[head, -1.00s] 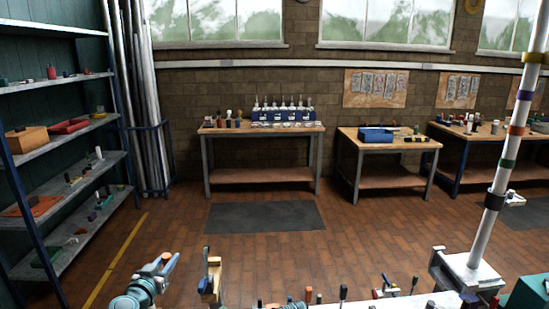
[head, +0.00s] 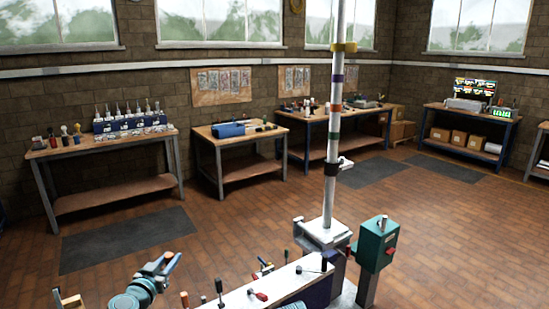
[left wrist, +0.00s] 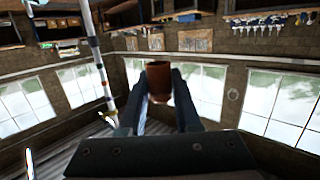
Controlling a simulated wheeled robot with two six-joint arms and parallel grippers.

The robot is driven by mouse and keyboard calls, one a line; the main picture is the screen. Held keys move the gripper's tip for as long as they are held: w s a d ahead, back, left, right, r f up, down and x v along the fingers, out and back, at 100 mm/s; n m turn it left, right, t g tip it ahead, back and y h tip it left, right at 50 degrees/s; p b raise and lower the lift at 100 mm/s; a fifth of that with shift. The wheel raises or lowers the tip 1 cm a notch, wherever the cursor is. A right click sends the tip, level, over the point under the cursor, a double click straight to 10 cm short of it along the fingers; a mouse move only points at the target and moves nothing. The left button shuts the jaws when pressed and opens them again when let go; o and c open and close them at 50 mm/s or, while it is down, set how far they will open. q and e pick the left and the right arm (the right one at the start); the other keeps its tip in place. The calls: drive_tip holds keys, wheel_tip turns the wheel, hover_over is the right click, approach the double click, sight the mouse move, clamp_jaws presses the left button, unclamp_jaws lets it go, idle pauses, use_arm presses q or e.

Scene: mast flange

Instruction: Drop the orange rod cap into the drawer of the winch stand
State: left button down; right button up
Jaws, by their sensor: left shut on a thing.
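My left gripper (head: 160,266) is raised at the lower left of the head view. It is shut on the orange rod cap (head: 169,257), of which only a small part shows there. In the left wrist view the cap (left wrist: 159,80) is a brown-orange cup shape between the two fingers (left wrist: 160,95). A green box on a post (head: 374,245), with a red knob on its side, stands right of the mast foot; it looks like the winch stand. I cannot make out its drawer. My right gripper is not in view.
The white mast (head: 333,130) with coloured bands rises from a grey base (head: 322,234). A pale bench top (head: 275,285) with several upright tools lies between my left gripper and the mast. Workbenches line the walls. The tiled floor right of the green box is clear.

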use_arm(q)
drive_tip(key=d+f+m+g+h+b, duration=0.2)
drive_tip(key=d+f+m+h+b, duration=0.1)
drive_tip(key=f+b, duration=0.6)
drive_tip(key=w+d+f+m+g+h+b, duration=0.1)
drive_tip(key=d+f+m+g+h+b, duration=0.1)
drive_tip(key=f+b, duration=0.8)
drive_tip(key=w+d+f+m+g+h+b, duration=0.1)
drive_tip(key=d+f+m+g+h+b, duration=0.2)
drive_tip(key=f+b, duration=0.7)
drive_tip(key=shift+d+f+m+h, duration=0.85)
drive_tip(key=shift+d+h, duration=0.35)
drive_tip(key=shift+h, duration=0.5)
drive_tip(key=shift+w, duration=0.1)
wheel_tip(320, 180, down, 6)
drive_tip(key=b, duration=0.6)
